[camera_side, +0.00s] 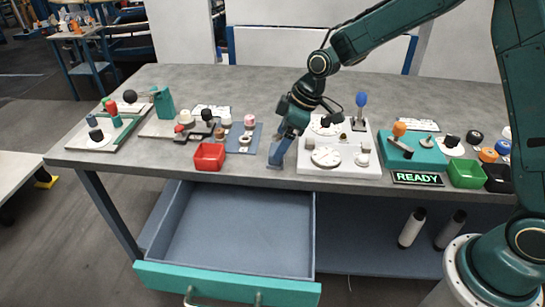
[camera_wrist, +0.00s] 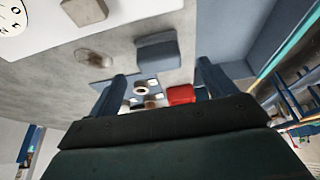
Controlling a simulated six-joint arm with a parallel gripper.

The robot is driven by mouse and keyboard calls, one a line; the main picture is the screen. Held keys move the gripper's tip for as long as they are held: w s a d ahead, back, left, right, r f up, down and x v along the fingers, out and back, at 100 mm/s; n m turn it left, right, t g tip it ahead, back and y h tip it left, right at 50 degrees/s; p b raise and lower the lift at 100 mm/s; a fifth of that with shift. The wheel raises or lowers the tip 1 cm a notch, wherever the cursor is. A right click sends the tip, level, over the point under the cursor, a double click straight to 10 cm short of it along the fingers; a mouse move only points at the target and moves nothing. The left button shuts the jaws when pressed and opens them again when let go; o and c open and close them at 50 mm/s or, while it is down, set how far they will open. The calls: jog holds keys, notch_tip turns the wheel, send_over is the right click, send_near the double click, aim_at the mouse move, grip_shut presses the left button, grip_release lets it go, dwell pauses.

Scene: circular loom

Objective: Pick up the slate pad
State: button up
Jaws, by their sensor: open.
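The slate pad (camera_wrist: 158,50) is a blue-grey block on the grey table in the wrist view, just beyond my fingertips and roughly in line with the gap between them. My gripper (camera_wrist: 162,72) is open, with a dark blue finger on each side and nothing held. In the side view my gripper (camera_side: 277,158) points down close to the table's front edge, between the blue mat and the white board. There the pad is hard to tell apart from my fingers. I cannot tell how high the fingertips are above the table.
The white board (camera_side: 312,181) with round dials stands close on the right. The blue mat (camera_side: 233,159) with small parts and a red bin (camera_side: 209,156) lie on the left. Below the table edge, a drawer (camera_side: 235,220) stands open and empty. A READY sign (camera_side: 417,178) is further right.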

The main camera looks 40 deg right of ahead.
jog(key=shift+x, duration=2.35)
jog(key=c, duration=1.2)
jog(key=shift+o, duration=0.2)
jog(key=shift+r, duration=0.15)
notch_tip(320, 180, up, 20)
